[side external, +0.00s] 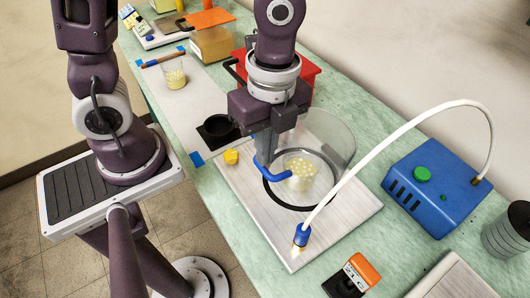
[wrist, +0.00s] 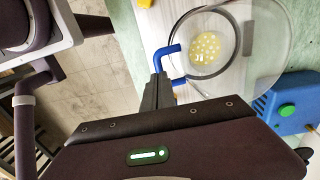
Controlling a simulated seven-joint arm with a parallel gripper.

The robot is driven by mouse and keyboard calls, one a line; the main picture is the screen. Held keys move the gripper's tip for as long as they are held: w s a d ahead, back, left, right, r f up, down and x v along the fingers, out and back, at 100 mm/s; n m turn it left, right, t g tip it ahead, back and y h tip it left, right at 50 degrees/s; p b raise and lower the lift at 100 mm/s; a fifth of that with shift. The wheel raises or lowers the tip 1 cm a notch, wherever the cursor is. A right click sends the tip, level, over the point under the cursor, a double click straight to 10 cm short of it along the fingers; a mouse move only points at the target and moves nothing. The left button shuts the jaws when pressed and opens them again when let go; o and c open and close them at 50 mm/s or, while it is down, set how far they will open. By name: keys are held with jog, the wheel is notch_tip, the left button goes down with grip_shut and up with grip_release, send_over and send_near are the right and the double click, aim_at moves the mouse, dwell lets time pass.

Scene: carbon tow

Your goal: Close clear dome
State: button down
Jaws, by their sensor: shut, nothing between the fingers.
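The clear dome (side external: 337,132) is tilted up over the pale board, behind and right of my gripper, and also shows in the wrist view (wrist: 268,50). A blue bent handle (side external: 268,173) is at its left side, also in the wrist view (wrist: 170,51). A black ring (side external: 278,201) lies on the board around a clear cup of yellow pieces (side external: 300,177). My gripper (side external: 262,150) is shut and empty, pointing down, with its tips (wrist: 158,78) right at the handle. I cannot tell whether they touch it.
A white hose (side external: 402,118) arches from the blue box (side external: 438,185) to a blue nozzle (side external: 302,234) at the board's front. A yellow block (side external: 231,157) and a black cup (side external: 217,130) are left of my gripper. A red box (side external: 318,72) stands behind; an orange-topped device (side external: 358,272) is in front.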

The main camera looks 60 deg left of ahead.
jog(key=shift+f, duration=0.8)
jog(key=s+f, duration=0.1)
jog(key=f, duration=0.1)
jog(key=s+f, duration=0.1)
jog(key=f, duration=0.1)
jog(key=s+f, duration=0.1)
jog(key=shift+s+a+f, duration=0.1)
jog(key=shift+s+f, duration=0.05)
jog(key=shift+f, duration=0.25)
jog(key=shift+r, duration=0.1)
jog(key=shift+r, duration=0.35)
notch_tip(320, 180, up, 13)
jog(key=s, duration=0.2)
jog(key=a+r+n+t, duration=0.6)
jog(key=a+n, duration=0.4)
jog(key=n, duration=0.8)
jog(key=shift+a+r, duration=0.2)
jog(key=shift+a, duration=0.05)
